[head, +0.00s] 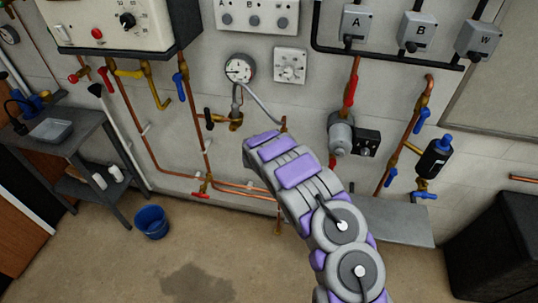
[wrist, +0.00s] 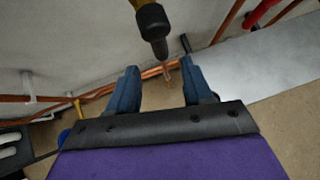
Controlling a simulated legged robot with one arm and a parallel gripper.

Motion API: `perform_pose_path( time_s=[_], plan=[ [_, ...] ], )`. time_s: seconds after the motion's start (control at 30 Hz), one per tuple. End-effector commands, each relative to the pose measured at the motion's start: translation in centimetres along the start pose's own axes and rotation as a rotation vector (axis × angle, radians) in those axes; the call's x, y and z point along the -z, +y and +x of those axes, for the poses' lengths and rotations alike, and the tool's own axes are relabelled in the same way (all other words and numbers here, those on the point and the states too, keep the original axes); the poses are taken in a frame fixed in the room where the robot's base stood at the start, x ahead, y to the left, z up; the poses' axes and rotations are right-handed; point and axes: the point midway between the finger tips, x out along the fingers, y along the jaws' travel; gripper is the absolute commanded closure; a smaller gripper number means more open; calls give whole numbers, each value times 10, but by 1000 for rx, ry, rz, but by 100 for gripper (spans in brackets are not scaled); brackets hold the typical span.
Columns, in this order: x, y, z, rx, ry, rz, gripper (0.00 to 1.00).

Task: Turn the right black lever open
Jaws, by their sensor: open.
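In the head view, a black lever (head: 208,118) sits at the left end of a brass valve (head: 234,122) under the round gauge. Another black handle (head: 96,90) shows further left, by the white pipe. In the wrist view, a black handle (wrist: 153,25) with brass at its top lies ahead of my gripper (wrist: 160,82), near the gap between the fingers. I cannot tell for sure which lever it is. The gripper is open, with nothing between its fingers. In the head view my arm hides the gripper fingers and part of the wall.
Copper pipes run along the wall. A grey bench (head: 400,222) stands at the right, by a black bin (head: 492,245). A side table (head: 62,150) is at the left, with a blue bucket (head: 151,221) on the floor. The floor in front is mostly clear.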

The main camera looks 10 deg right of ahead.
Motion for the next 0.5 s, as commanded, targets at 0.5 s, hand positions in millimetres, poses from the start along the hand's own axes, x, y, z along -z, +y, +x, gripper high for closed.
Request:
perform_pose_path(
  time_s=[0.5],
  plan=[
    [0, 2, -70, -3, 0, -4, 50]
  ],
)
